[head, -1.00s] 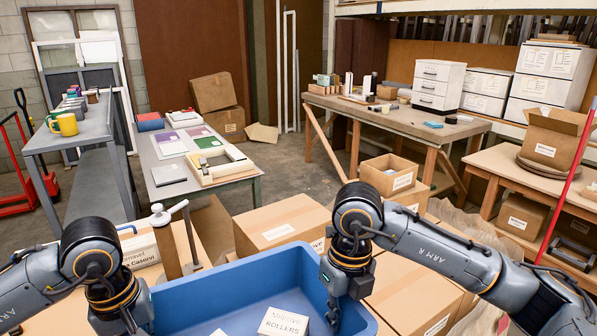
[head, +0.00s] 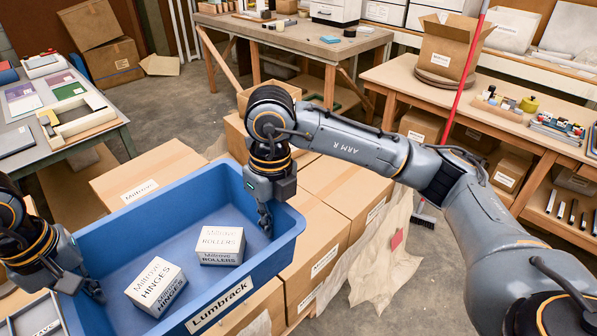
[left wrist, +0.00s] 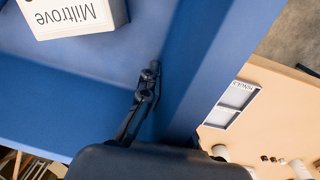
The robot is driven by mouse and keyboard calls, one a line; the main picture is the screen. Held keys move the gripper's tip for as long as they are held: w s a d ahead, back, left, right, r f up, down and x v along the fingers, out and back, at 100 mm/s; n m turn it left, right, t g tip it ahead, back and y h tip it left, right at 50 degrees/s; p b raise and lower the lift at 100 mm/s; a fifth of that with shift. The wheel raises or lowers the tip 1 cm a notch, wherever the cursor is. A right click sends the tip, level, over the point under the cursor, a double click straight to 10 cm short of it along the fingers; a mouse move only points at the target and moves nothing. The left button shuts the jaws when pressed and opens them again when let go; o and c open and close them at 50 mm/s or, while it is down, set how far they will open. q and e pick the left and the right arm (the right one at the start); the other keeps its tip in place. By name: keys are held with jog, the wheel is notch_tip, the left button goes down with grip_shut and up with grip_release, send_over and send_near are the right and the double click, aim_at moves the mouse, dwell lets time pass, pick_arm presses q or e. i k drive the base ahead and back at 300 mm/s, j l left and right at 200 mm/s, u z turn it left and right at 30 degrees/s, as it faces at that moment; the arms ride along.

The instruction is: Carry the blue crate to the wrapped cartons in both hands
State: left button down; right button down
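The blue crate (head: 272,262), labelled Lumbrack, holds a white Hinges box (head: 157,287) and a white Rollers box (head: 220,245). It sits in front of and over part of the brown cartons (head: 345,208), which have beige wrapping (head: 385,265) hanging at their right side. I cannot tell whether the crate touches them. My left gripper (head: 92,290) is at the crate's left wall and my right gripper (head: 265,218) at its right wall, both apparently shut on the walls. Their outer fingers are hidden. The left wrist view shows the left gripper's dark fingers (left wrist: 148,85) inside the wall.
Another carton (head: 150,175) stands behind the crate. A table with frames (head: 90,125) is at the left, a workbench (head: 300,38) at the back. A long wooden bench (head: 470,105) runs along the right, with a red pole (head: 468,75) before it. Floor shows between them.

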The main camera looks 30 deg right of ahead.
aim_at(326, 204)
jog(key=i+l, duration=0.1)
jog(key=l, duration=0.4)
jog(key=i+l, duration=0.1)
jog(key=l, duration=0.35)
jog(key=i+l, duration=0.1)
jog(key=l, duration=0.4)
jog(key=i+l, duration=0.15)
jog(key=l, duration=0.15)
jog(key=i+l, duration=0.2)
jog(key=l, duration=0.15)
jog(key=i+l, duration=0.15)
jog(key=l, duration=0.15)
jog(key=i+l, duration=0.2)
jog(key=i+l+u, duration=0.1)
jog(key=i+l, duration=0.25)
